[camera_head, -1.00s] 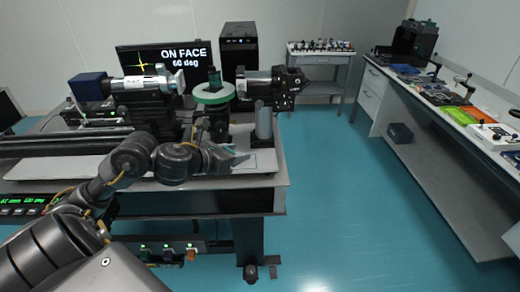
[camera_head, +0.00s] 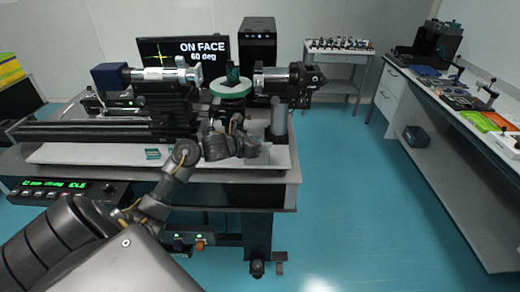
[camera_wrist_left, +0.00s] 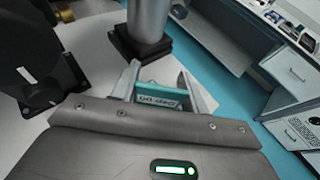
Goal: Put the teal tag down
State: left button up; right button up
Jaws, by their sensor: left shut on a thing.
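The teal tag (camera_wrist_left: 158,97) shows in the left wrist view, with dark lettering that reads upside down. My left gripper (camera_wrist_left: 160,84) is shut on it, with a finger on either side. The tag is over or on the white surface near the table's edge; I cannot tell if it touches. In the head view my left gripper (camera_head: 252,147) is low over the front right of the optical table (camera_head: 100,178), just in front of a grey post (camera_head: 279,121). The tag is too small to make out there. My right gripper is not in view.
The post also shows in the left wrist view (camera_wrist_left: 147,20), on a black base close beyond the fingers. A round green-rimmed stage (camera_head: 231,88) stands behind the gripper. Another small teal piece (camera_head: 153,153) lies on the white strip. Open floor (camera_head: 345,200) is to the right.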

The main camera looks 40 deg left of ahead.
aim_at(261, 155)
pick_arm(q)
jog(key=shift+w+a+f, duration=0.1)
jog(key=shift+w+f, duration=0.15)
jog(key=shift+f, duration=0.05)
jog(key=shift+w+f, duration=0.1)
jog(key=shift+f, duration=0.05)
jog(key=shift+w+a+f, duration=0.1)
jog(key=shift+w+f, duration=0.05)
jog(key=shift+f, duration=0.15)
notch_tip(261, 155, down, 2)
jog(key=shift+f+p, duration=0.1)
jog(key=shift+p, duration=0.6)
jog(key=shift+f, duration=0.3)
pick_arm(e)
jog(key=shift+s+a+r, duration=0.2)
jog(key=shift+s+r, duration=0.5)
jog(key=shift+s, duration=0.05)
